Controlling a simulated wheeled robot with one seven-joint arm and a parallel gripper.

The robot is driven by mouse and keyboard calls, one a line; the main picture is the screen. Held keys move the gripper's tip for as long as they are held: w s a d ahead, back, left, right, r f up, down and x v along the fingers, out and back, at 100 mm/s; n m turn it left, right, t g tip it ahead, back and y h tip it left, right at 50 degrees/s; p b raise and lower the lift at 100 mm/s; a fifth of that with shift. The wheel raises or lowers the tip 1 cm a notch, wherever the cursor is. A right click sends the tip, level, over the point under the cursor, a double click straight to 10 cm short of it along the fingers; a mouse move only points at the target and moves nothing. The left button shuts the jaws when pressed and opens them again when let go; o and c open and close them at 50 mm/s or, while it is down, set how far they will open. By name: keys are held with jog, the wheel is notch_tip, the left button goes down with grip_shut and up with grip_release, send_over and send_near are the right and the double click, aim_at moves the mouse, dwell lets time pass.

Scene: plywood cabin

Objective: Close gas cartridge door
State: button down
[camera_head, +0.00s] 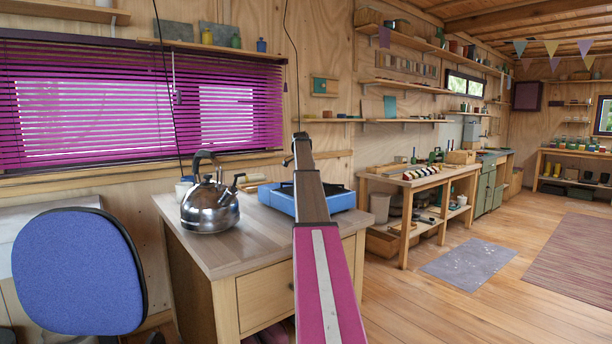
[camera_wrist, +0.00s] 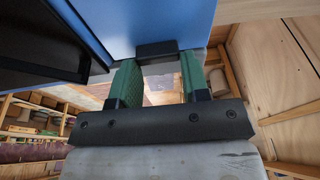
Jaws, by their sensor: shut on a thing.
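A blue camping stove (camera_head: 341,199) with a dark top sits on the wooden desk, partly hidden behind my arm. In the wrist view a flat blue panel (camera_wrist: 165,18) fills the top, with a black tab (camera_wrist: 156,48) on its near edge. This panel looks like the gas cartridge door; I cannot tell its angle. My gripper (camera_wrist: 158,64) has green fingers on both sides of the black tab and is shut on it. A dark surface with a blue edge (camera_wrist: 40,50) lies left of the panel. My gripper is hidden in the head view.
A steel kettle (camera_head: 210,204) stands on the desk (camera_head: 252,246) left of the stove. A blue chair (camera_head: 78,270) is at the front left. Magenta blinds (camera_head: 120,105) hang behind. Open floor (camera_head: 440,305) and a workbench (camera_head: 425,180) are to the right.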

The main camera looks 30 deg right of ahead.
jog(key=c, duration=0.6)
grip_release()
jog(key=shift+d+f, duration=0.2)
jog(key=shift+f, duration=0.15)
jog(key=shift+r, duration=0.1)
jog(key=shift+a+r, duration=0.1)
jog(key=shift+r, duration=0.05)
jog(key=v, duration=1)
jog(key=shift+r, duration=0.25)
jog(key=shift+s, duration=0.1)
